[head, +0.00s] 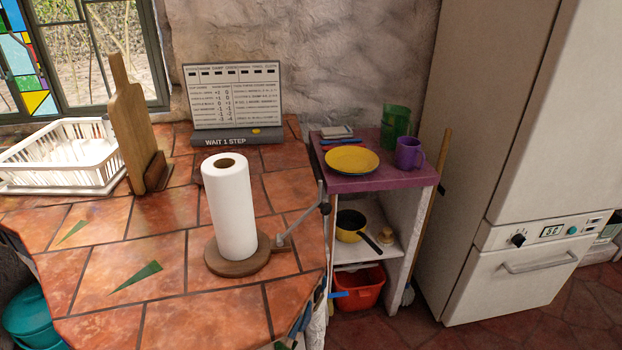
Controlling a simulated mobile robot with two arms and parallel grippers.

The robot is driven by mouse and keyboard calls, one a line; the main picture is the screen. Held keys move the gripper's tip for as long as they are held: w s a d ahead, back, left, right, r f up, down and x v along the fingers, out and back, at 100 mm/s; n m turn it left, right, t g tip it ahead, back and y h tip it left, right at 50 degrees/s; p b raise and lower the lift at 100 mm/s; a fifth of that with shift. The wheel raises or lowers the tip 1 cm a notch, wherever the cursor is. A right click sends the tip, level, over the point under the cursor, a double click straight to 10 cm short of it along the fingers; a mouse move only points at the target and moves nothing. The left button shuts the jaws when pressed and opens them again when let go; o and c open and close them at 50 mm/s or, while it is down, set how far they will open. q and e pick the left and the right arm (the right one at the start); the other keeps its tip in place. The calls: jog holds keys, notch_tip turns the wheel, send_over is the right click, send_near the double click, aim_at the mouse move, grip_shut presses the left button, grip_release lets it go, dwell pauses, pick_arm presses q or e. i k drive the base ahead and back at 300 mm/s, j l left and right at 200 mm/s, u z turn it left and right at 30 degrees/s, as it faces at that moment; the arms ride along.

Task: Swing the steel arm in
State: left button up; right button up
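A white paper towel roll (231,205) stands upright on a round wooden base (237,262) on the tiled counter. A thin steel arm (301,223) is joined to the right side of the base. It points away from the roll, out to the right and back, toward the counter's right edge. A dark knob (325,208) is at its outer end, with a thin upright piece above it. A clear gap lies between the arm's outer end and the roll. Neither of my grippers shows in the head view.
A grey display board (234,100) stands behind the roll. A wooden cutting board (131,115) and white dish rack (62,155) are at the left. A purple-topped shelf (375,180) with a yellow plate (351,159) stands right of the counter. The counter's front left is mostly clear.

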aim_at(325, 209)
jog(key=i+l+u, duration=0.1)
jog(key=l+u, duration=0.35)
jog(key=l, duration=0.15)
jog(key=l+u, duration=0.45)
jog(key=l, duration=0.15)
jog(key=k+l+u, duration=0.1)
jog(key=l, duration=0.35)
